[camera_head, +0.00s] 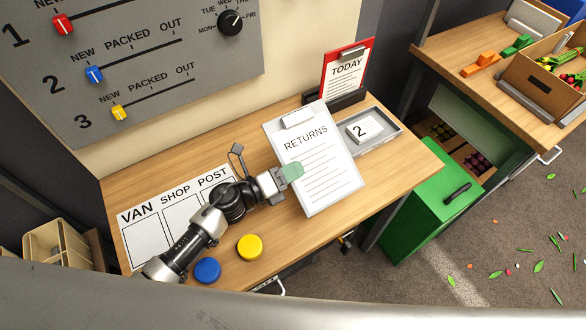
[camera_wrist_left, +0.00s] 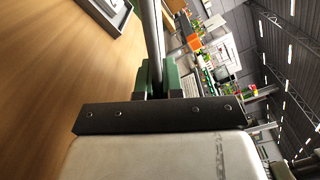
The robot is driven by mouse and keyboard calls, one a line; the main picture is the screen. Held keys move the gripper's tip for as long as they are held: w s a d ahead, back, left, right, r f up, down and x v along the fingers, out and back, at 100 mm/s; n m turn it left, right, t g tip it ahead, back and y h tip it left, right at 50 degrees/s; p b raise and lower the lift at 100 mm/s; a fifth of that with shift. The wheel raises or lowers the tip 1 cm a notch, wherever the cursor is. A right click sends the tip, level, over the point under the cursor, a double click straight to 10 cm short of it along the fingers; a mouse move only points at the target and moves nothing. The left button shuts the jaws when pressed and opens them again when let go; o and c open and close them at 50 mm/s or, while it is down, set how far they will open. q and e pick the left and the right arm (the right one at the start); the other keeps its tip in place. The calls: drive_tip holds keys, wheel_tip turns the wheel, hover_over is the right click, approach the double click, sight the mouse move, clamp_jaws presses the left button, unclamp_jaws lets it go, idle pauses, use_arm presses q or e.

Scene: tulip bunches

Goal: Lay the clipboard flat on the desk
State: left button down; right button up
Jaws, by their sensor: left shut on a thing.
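The RETURNS clipboard (camera_head: 325,178) is a pale board with a printed sheet and a metal clip at its far end. My left gripper (camera_head: 288,173) is shut on its left edge, with one green fingertip over the sheet. In the left wrist view the clipboard (camera_wrist_left: 153,40) shows edge-on as a grey strip between the green fingers (camera_wrist_left: 157,78). It looks roughly level and held above the wooden desk (camera_head: 285,232), with a gap below. My right gripper is not in view.
A grey tray (camera_head: 390,131) with a card marked 2 lies right of the clipboard. A red TODAY clipboard (camera_head: 345,72) stands behind. A VAN/SHOP/POST sheet (camera_head: 146,238), a blue disc (camera_head: 207,270) and a yellow disc (camera_head: 250,247) are left. A green cabinet (camera_head: 425,205) stands right.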

use_arm(q)
drive_tip(key=shift+f+b, duration=2.45)
drive_tip(key=shift+f, duration=0.4)
drive_tip(key=shift+f+b, duration=0.4)
drive_tip(key=shift+f, duration=0.05)
drive_tip(key=c, duration=1.2)
unclamp_jaws()
drive_tip(key=shift+v, duration=2.95)
drive_tip(key=shift+b+v, duration=0.35)
drive_tip(key=shift+v, duration=2.2)
